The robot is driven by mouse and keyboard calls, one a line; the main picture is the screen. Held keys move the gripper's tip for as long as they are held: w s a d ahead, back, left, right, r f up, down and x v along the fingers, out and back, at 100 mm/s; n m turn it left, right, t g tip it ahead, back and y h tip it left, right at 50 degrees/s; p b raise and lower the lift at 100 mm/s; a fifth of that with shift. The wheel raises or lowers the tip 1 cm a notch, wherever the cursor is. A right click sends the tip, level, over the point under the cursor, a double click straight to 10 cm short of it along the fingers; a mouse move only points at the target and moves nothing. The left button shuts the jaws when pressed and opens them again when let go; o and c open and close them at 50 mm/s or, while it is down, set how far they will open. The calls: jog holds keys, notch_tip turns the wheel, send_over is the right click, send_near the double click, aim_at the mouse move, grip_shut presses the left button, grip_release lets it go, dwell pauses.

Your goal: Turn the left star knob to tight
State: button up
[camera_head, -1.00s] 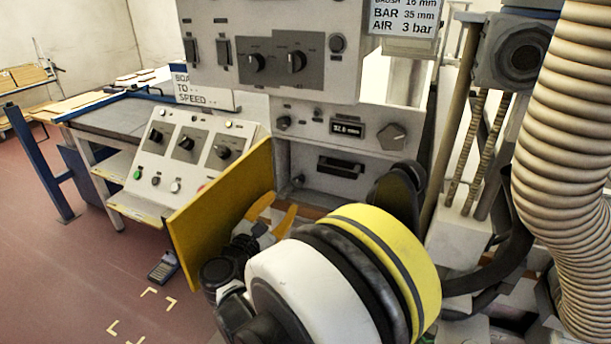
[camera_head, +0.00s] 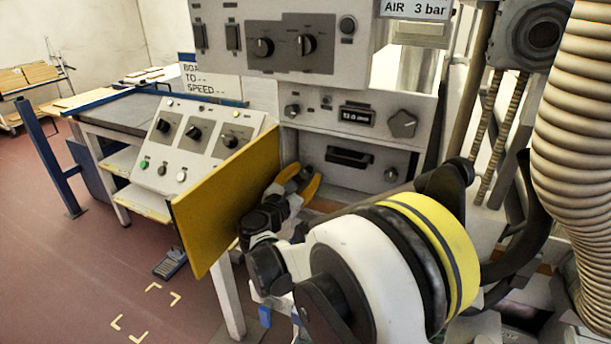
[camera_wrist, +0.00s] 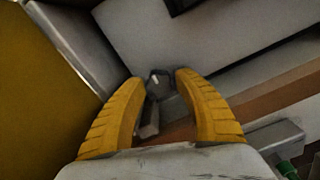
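My gripper (camera_head: 303,175) has its two yellow-orange fingers apart, in front of the left end of the lower slotted panel (camera_head: 370,187). In the wrist view, a small grey knob (camera_wrist: 158,80) shows between the open fingertips (camera_wrist: 160,84); it appears to be the left star knob. A gap shows beside it, and I cannot tell whether the fingertips reach around it or stop short. In the head view my gripper mostly hides this knob. A matching knob (camera_head: 391,174) sits at the panel's right end. No pointer or tight marking is readable.
A yellow panel (camera_head: 228,198) stands close to the left of my gripper; it also fills the left of the wrist view (camera_wrist: 35,90). Above are a display (camera_head: 357,116) and a larger grey knob (camera_head: 403,123). A ribbed hose (camera_head: 570,150) hangs at the right.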

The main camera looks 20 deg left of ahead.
grip_shut()
jog(key=shift+m, duration=0.3)
jog(key=m+p, duration=0.1)
jog(key=m, duration=0.3)
jog(key=shift+a+r, duration=0.1)
jog(key=shift+r, duration=0.05)
jog(key=m, duration=0.4)
jog(key=shift+m, duration=0.4)
jog(key=m+p, duration=0.1)
jog(key=m, duration=0.3)
jog(key=shift+a+r, duration=0.1)
jog(key=shift+r, duration=0.05)
jog(key=shift+m, duration=2.2)
